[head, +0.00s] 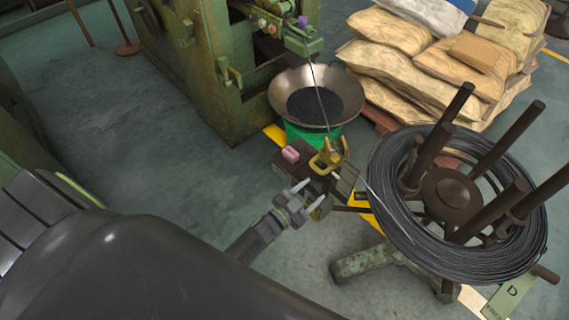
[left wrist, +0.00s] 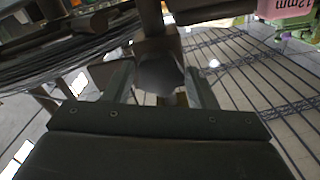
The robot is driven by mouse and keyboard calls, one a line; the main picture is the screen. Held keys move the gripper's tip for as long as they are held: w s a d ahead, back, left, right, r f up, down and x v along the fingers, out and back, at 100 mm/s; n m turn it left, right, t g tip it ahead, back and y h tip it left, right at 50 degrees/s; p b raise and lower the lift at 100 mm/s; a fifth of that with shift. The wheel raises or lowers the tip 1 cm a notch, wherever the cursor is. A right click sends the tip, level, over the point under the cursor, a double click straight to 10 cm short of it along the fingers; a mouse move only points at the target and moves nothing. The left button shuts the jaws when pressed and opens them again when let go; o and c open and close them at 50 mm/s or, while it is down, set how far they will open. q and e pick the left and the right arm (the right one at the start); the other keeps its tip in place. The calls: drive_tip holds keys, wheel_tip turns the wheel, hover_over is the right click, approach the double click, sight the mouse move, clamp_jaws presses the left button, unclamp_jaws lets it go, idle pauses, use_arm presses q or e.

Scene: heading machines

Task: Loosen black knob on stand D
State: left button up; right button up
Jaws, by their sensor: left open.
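Stand D (head: 455,190) is at the right in the head view, a dark spindle with upright posts and a coil of black wire, with a green plate marked D (head: 511,292) at its foot. My left gripper (head: 313,191) is open, left of the coil and just below a small bracket with a yellow piece (head: 328,157). In the left wrist view a dark faceted knob (left wrist: 160,75) sits between the two open fingers of the left gripper (left wrist: 160,88). I cannot tell whether the fingers touch it. The knob is not clear in the head view. My right gripper is not in view.
A pink block (head: 290,154) sits on the bracket; a pink 12mm label shows in the wrist view (left wrist: 285,9). A bowl of dark pieces (head: 283,92) stands behind, beside a green machine (head: 190,60). Sacks (head: 405,85) are stacked behind the coil. Floor at left is clear.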

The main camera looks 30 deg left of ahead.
use_arm(q)
drive_tip(key=v, duration=1.5)
drive_tip(key=shift+s, duration=0.35)
drive_tip(key=shift+a, duration=0.15)
drive_tip(key=s+a+f+n+g+y, duration=0.3)
drive_tip(key=s+a+f+g, duration=0.15)
drive_tip(key=f, duration=0.45)
drive_tip(key=s+a+f+n+g+y, duration=0.25)
drive_tip(key=s+f+y, duration=0.2)
drive_tip(key=f, duration=0.55)
drive_tip(key=s+a+f+n+g, duration=0.1)
drive_tip(key=s+f+g, duration=0.3)
drive_tip(key=s, duration=0.5)
drive_tip(key=s+a+f+n+g, duration=0.1)
drive_tip(key=s+f+g, duration=0.3)
drive_tip(key=s, duration=0.6)
drive_tip(key=shift+a+f+g, duration=0.2)
drive_tip(key=shift+f+g, duration=0.1)
drive_tip(key=shift+g, duration=0.1)
